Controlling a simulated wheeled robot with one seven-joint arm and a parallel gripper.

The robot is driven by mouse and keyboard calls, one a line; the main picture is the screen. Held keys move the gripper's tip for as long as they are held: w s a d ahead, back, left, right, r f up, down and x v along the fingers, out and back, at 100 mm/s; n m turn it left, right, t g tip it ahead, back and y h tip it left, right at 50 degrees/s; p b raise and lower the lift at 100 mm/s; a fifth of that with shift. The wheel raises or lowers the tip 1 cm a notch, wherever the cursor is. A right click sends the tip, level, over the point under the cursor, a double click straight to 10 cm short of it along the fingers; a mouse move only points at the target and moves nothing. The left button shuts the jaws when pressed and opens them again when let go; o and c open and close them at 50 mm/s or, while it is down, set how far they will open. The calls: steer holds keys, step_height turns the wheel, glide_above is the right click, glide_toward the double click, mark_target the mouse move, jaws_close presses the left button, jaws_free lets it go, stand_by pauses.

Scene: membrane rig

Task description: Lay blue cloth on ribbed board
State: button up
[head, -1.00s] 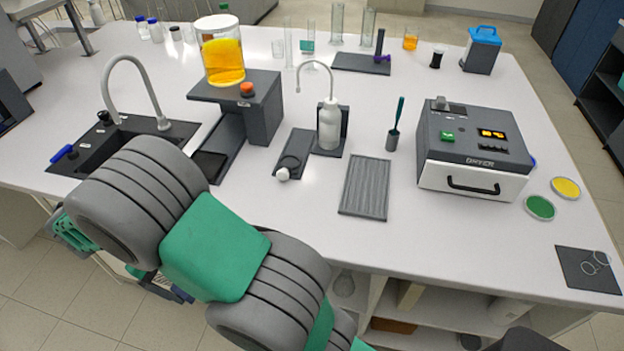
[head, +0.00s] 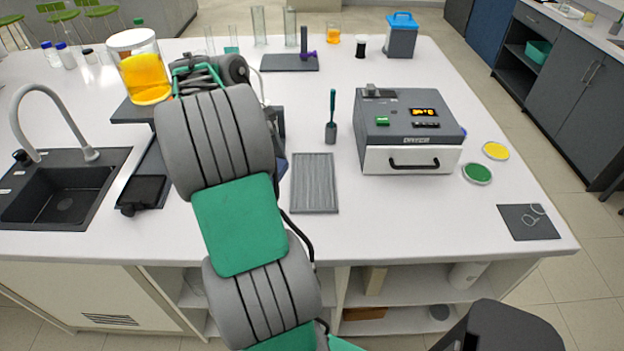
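The ribbed board (head: 314,183) is a grey, grooved rectangle lying flat on the white bench, in the middle of the head view. Nothing lies on it. I cannot make out a blue cloth in this view. My arm reaches up from the bottom, left of the board, and ends over the far part of the bench beside the jar of orange liquid. My gripper's fingers are hidden behind my own arm links, so I see neither their opening nor anything in them.
The dryer (head: 410,132) stands right of the board, its drawer front shut. A green-handled brush in a holder (head: 331,132) stands just behind the board. The orange jar (head: 140,68) and sink (head: 62,190) are at left. The bench (head: 420,215) is clear in front of the dryer.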

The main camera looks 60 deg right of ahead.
steer(key=s+d+f, duration=0.4)
steer(key=d+f, duration=0.1)
steer(key=d, duration=0.4)
steer(key=b, duration=0.1)
glide_above(317, 187)
steer(key=w, duration=0.1)
step_height(317, 187, down, 5)
steer(key=shift+w+r, duration=0.1)
step_height(317, 187, down, 3)
steer(key=shift+r, duration=0.1)
steer(key=shift+f, duration=0.25)
steer(key=o, duration=0.8)
steer(key=shift+o, duration=0.2)
